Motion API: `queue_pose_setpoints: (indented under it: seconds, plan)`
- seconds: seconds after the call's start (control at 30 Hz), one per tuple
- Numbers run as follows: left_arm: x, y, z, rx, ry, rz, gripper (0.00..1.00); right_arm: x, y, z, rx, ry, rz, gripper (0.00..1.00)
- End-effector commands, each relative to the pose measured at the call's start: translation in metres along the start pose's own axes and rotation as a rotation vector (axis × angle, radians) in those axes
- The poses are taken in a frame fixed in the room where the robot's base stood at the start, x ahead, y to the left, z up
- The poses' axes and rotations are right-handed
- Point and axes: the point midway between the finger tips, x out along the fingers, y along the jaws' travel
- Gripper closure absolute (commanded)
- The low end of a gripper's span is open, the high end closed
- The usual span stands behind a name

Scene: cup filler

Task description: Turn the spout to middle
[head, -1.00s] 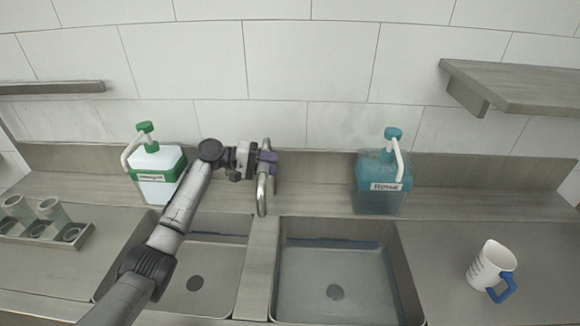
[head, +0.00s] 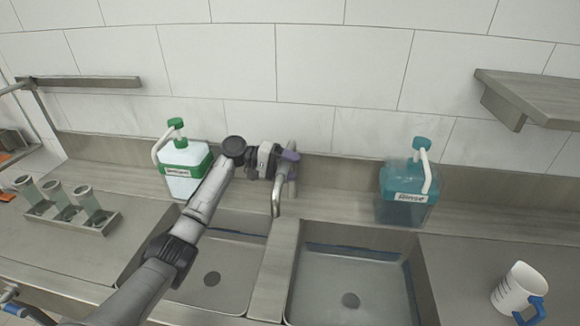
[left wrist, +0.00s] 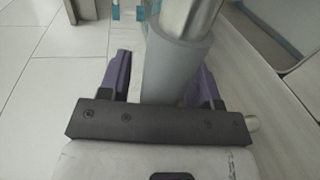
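The metal spout (head: 276,198) hangs from the tap between the two sinks. Its tip is near the back end of the divider (head: 280,260), close to the left sink's edge. My left gripper (head: 289,166) is at the upper part of the tap, with its purple fingers on either side of it. In the left wrist view, a grey cylinder (left wrist: 172,68) of the tap stands between the spread fingers (left wrist: 162,85). A gap shows on the cylinder's left; the right finger is close to it, and contact cannot be told. My right gripper is not in view.
A green-topped bottle (head: 186,180) stands left of the tap and a teal bottle (head: 404,200) right of it. A left sink (head: 232,258) and a right sink (head: 345,275) lie in front. A rack with glass tubes (head: 104,227) and a white measuring cup (head: 515,285) are at the sides.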

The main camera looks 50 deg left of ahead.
Motion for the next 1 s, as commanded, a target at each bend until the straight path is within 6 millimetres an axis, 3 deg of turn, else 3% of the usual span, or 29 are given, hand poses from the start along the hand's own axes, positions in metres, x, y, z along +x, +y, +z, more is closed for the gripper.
queue_pose_setpoints:
  seconds: [0.37,1.0]
  plan:
    - [-0.009,0.000,0.000,0.000,0.002,0.000,0.41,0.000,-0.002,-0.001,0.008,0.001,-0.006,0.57]
    - [-0.119,0.000,0.000,-0.001,0.002,-0.001,0.41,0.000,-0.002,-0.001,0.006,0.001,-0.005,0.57]
